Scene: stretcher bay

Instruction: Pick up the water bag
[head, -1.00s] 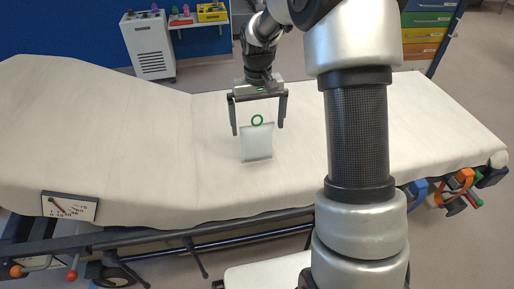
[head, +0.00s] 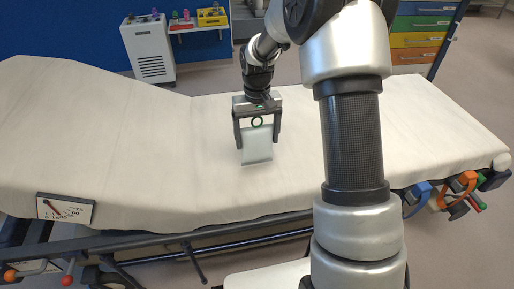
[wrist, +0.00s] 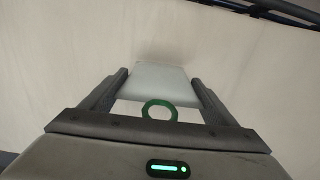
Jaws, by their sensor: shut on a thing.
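The water bag (head: 257,147) is a pale, translucent rectangular pouch with a green ring at its top. It stands upright on the white stretcher mattress (head: 150,150), near the middle in the head view. My gripper (head: 258,143) points down over it and is shut on the bag, one finger at each side edge. In the wrist view the bag (wrist: 160,82) sits between the two fingertips, with the green ring (wrist: 159,110) on the near side. Whether its bottom edge touches the mattress is hard to tell.
A white cabinet (head: 150,48) and a small shelf with a yellow box (head: 212,16) stand behind the stretcher. A drawer unit (head: 422,30) is at the back right. An angle gauge (head: 65,209) and rails line the near edge. The mattress around the bag is clear.

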